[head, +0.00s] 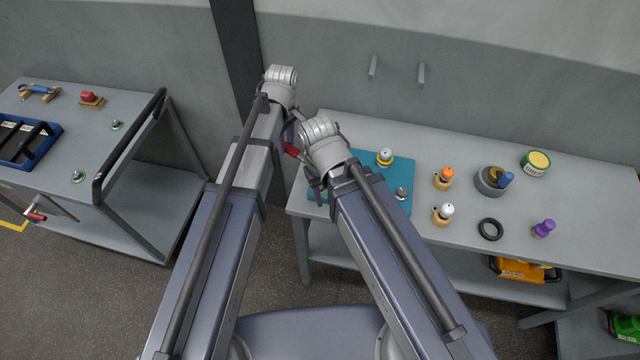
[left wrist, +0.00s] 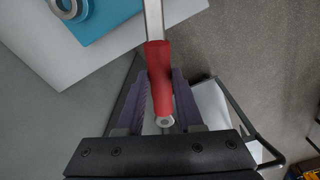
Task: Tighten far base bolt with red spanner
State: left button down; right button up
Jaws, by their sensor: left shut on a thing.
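The red spanner (left wrist: 159,85) is between the purple fingers of my left gripper (left wrist: 158,100), its red handle gripped and its metal shaft running out of the top of the left wrist view. In the head view a bit of its red handle (head: 291,150) shows between my two arms. My left gripper (head: 287,135) is shut on it, near the left end of the teal mat. My right gripper (head: 316,188) is low over the mat's left part, mostly hidden by its own wrist; its jaws are unclear. I cannot make out the far base bolt for certain.
The teal mat (head: 372,168) on the right bench (head: 460,150) bears a white-topped yellow piece (head: 385,157) and a silver knob (head: 401,194). Several small items and a black ring (head: 490,229) stand to the right. A trolley (head: 130,150) with a black handle is left.

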pick_arm(q)
jog(key=shift+r, duration=0.25)
jog(key=shift+w+a+r+p, duration=0.75)
jog(key=shift+w+a, duration=0.1)
jog(key=shift+a, duration=0.15)
jog(key=shift+w+a+r+p, duration=0.7)
jog(key=shift+w+a+p, duration=0.1)
jog(key=shift+a, duration=0.15)
